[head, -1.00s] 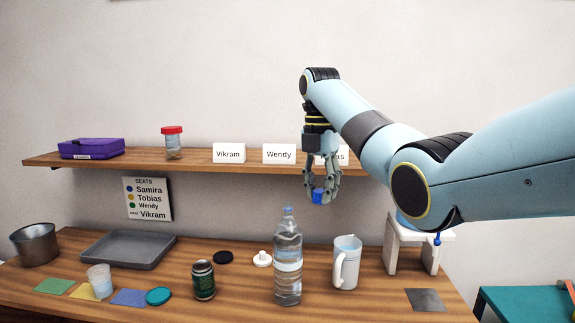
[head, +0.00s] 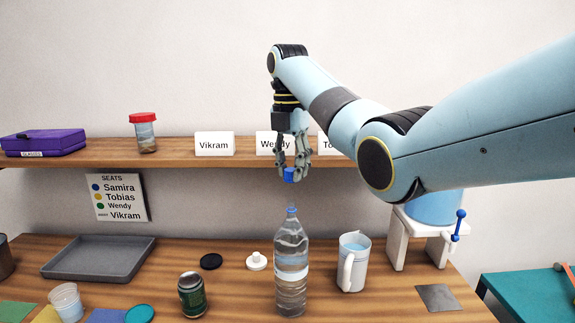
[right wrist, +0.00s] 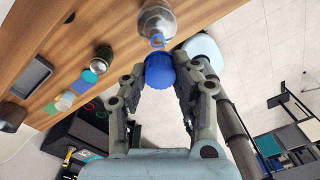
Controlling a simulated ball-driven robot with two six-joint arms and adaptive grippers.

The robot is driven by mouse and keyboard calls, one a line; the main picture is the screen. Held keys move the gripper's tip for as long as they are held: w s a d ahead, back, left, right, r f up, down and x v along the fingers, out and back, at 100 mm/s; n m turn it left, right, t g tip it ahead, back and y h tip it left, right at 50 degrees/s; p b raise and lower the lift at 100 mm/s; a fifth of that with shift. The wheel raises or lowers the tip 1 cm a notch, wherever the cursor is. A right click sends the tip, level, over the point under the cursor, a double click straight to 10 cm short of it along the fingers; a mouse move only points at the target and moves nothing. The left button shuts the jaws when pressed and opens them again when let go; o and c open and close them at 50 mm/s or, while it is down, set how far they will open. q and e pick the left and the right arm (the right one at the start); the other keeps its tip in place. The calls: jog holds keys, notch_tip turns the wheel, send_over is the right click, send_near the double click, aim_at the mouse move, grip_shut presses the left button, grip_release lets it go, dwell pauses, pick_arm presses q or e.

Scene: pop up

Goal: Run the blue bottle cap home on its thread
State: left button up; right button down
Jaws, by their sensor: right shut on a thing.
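The blue bottle cap (head: 290,175) is held between the fingertips of my right gripper (head: 293,170), which is shut on it. It also shows in the right wrist view as a ribbed blue cap (right wrist: 160,70). The clear plastic water bottle (head: 291,265) stands upright on the table, with a blue ring at its neck (head: 291,212). The cap is above the bottle mouth with a visible gap. In the right wrist view the bottle (right wrist: 157,18) lies just beyond the cap, its neck ring (right wrist: 157,41) near the cap's edge. My left gripper is not in view.
A white jug (head: 353,262) stands close to the right of the bottle. A dark green can (head: 192,295), black lid (head: 211,261) and white stopper (head: 256,261) are to the left. The shelf (head: 180,152) with name cards (head: 215,143) runs behind my gripper.

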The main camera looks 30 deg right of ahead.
aim_at(291, 203)
jog(key=shift+s+r, duration=0.1)
jog(key=shift+s, duration=0.15)
jog(key=shift+w+f, duration=0.2)
jog(key=shift+f, duration=2.2)
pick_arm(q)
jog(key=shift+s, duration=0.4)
pick_arm(e)
jog(key=shift+r, duration=0.1)
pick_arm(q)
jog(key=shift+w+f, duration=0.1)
pick_arm(e)
jog(key=shift+f, duration=0.35)
